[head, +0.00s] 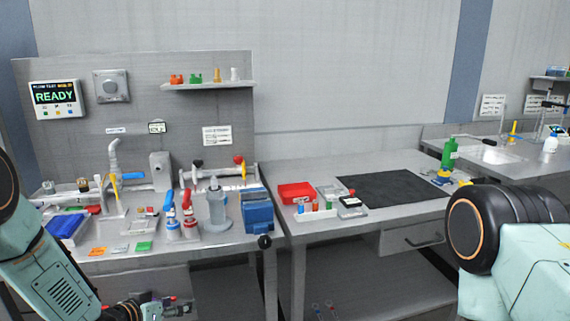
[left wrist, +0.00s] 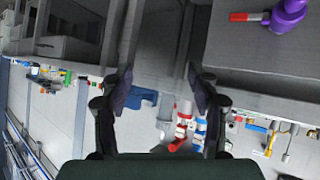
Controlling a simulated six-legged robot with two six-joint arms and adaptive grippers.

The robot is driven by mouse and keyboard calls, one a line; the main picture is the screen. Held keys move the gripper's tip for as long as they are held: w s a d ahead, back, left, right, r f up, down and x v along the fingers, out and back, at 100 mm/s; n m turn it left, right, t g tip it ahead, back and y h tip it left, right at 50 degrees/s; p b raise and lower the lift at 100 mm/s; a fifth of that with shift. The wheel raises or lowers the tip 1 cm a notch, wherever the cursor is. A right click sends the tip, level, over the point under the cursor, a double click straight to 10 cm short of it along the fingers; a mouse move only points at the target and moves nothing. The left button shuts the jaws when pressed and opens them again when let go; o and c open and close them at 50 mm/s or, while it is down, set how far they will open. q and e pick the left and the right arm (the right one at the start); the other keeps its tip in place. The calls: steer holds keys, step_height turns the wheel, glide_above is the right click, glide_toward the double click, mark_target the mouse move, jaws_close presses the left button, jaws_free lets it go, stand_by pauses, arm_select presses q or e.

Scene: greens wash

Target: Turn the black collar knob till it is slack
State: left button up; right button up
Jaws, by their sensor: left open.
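A round black knob (head: 265,242) sits at the front right edge of the left bench, below the blue bins. A second small black knob (head: 197,163) tops a fitting at the back of that bench. I cannot tell from its shape which is the collar knob. My left gripper (head: 150,309) is low at the bottom of the head view, in front of the bench and apart from both knobs. In the left wrist view its fingers (left wrist: 161,88) are spread with nothing between them. No black knob is clear there. My right gripper is out of view.
Blue bins (head: 257,210), a grey cylinder on a stand (head: 217,208) and red and blue handled valves (head: 187,205) crowd the left bench. The right bench holds a red tray (head: 296,192) and a dark mat (head: 392,188). A gap separates the benches' legs.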

arm_select(q)
steer(key=s+d+f+g+y+b, duration=0.1)
steer(key=s+f+g, duration=0.2)
steer(key=s, duration=1)
steer(key=s+d+f+n+g+y+b, duration=0.1)
steer(key=s+f+g, duration=0.3)
steer(key=s+f, duration=0.4)
steer(key=s+d+f+n+g+y+b, duration=0.1)
steer(key=s+f, duration=0.4)
steer(key=s, duration=1.4)
steer(key=g+y+b, duration=0.1)
steer(key=g, duration=0.1)
steer(key=shift+s+d+f+g+b, duration=0.15)
steer(key=shift+s+g+b, duration=0.15)
steer(key=shift+s+b, duration=0.1)
